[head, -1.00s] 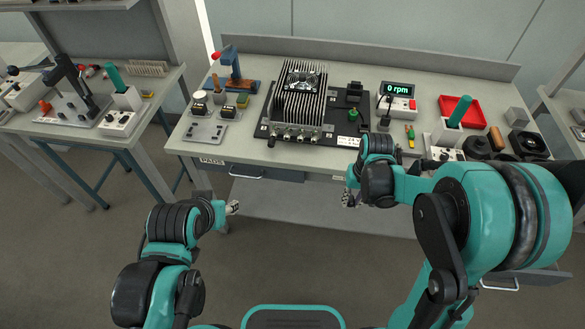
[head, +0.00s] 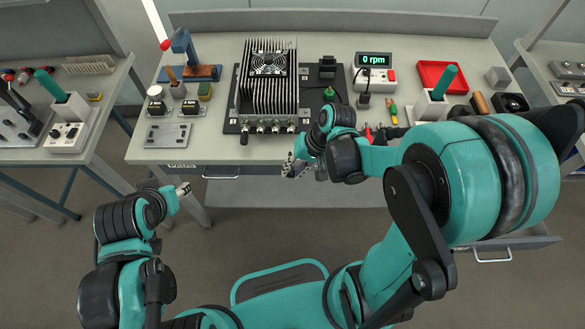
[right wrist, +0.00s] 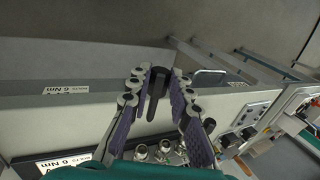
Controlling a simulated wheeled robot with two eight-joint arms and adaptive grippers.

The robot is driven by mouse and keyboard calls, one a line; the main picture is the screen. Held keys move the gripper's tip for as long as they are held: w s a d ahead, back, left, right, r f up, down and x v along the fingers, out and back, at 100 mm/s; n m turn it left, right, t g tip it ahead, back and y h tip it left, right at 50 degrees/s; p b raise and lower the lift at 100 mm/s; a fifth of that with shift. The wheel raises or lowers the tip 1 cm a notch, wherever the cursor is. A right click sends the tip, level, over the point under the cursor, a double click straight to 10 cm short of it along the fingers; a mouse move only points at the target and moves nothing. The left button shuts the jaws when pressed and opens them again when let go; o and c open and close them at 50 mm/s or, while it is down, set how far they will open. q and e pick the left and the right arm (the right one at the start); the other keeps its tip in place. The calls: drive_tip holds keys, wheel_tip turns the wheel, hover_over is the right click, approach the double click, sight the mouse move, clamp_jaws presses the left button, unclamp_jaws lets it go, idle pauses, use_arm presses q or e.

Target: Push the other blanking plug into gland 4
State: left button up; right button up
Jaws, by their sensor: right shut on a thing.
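A finned metal housing (head: 268,95) stands on a dark plate on the bench. Several metal glands (head: 275,127) line its front face; their numbers are not readable. A black plug-like piece (head: 244,138) sits at the leftmost gland. My right gripper (head: 293,168) is in front of the bench edge, below and apart from the rightmost gland. In the right wrist view its fingers (right wrist: 160,85) are closed around a dark blanking plug (right wrist: 157,88); glands (right wrist: 165,147) show lower down, behind the gripper. My left gripper (head: 183,189) is off the bench's front edge, too small to judge.
A switch box with a 0 rpm display (head: 374,67), a red tray (head: 442,77) and a green-handled tool (head: 445,82) stand to the right. A blue lever press (head: 187,60) and a flat metal plate (head: 168,134) are at left. A drawer handle (head: 220,176) juts below the bench edge.

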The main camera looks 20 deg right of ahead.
drive_tip(key=shift+w+d+b, duration=0.15)
drive_tip(key=shift+w+d, duration=0.1)
drive_tip(key=shift+w, duration=0.65)
drive_tip(key=shift+w+d+b, duration=0.1)
drive_tip(key=shift+w+d, duration=0.2)
drive_tip(key=shift+w, duration=0.65)
drive_tip(key=shift+w+d+b, duration=0.15)
drive_tip(key=shift+w+d, duration=0.1)
drive_tip(key=shift+w, duration=0.65)
drive_tip(key=shift+w+d+b, duration=0.15)
drive_tip(key=shift+w+d, duration=0.1)
drive_tip(key=shift+w, duration=0.65)
drive_tip(key=shift+w+d+b, duration=0.15)
drive_tip(key=shift+w+d, duration=0.15)
drive_tip(key=shift+w, duration=0.55)
drive_tip(key=shift+w+d+b, duration=0.15)
drive_tip(key=shift+w+d, duration=0.1)
drive_tip(key=shift+w, duration=0.65)
drive_tip(key=o, duration=0.9)
drive_tip(key=shift+r, duration=0.1)
drive_tip(key=v, duration=1.2)
